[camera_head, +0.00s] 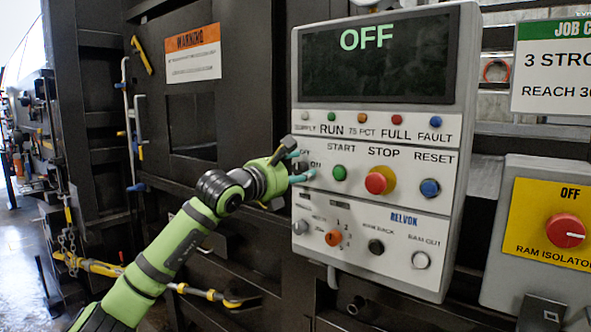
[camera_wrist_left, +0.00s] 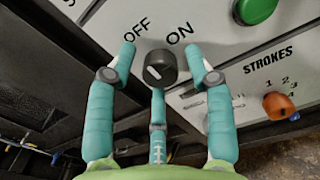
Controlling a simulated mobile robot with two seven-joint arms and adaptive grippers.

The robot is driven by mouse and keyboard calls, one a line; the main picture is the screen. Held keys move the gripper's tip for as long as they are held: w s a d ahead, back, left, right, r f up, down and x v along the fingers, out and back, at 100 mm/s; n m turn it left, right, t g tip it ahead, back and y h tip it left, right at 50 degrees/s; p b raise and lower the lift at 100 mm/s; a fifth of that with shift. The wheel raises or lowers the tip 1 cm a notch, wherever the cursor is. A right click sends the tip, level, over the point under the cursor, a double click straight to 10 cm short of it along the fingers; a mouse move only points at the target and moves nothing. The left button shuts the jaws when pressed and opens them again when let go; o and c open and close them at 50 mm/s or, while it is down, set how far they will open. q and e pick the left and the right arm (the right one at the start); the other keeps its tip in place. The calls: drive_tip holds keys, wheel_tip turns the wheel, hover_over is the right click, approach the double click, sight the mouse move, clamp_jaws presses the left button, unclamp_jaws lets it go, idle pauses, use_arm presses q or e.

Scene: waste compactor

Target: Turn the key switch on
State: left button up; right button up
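The key switch, a black round knob (camera_wrist_left: 160,68) with a white mark, sits on the grey control panel (camera_head: 432,190) between the OFF and ON labels. The white mark lies on the knob's left part, on the OFF side. My left gripper (camera_head: 297,168) is at the panel's left edge, its teal fingers spread. In the left wrist view the gripper (camera_wrist_left: 160,82) has a finger on each side of the knob and a third below it. I see gaps at the sides; contact below cannot be told. The display (camera_head: 380,60) reads OFF. My right gripper is not in view.
Close right of the switch are the green START button (camera_head: 340,173), the red STOP button (camera_head: 380,180) and the blue RESET button (camera_head: 430,188). The orange strokes selector (camera_head: 334,238) is below. A red isolator knob (camera_head: 566,231) is at far right.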

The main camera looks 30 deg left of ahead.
use_arm(q)
clamp_jaws()
drive_tip(key=shift+m, duration=0.4)
drive_tip(key=shift+m+b, duration=0.7)
drive_tip(key=shift+m, duration=0.3)
drive_tip(key=m, duration=0.2)
drive_tip(key=shift+m+b, duration=0.4)
drive_tip(key=m, duration=0.3)
drive_tip(key=shift+m, duration=1.7)
drive_tip(key=shift+o, duration=2)
unclamp_jaws()
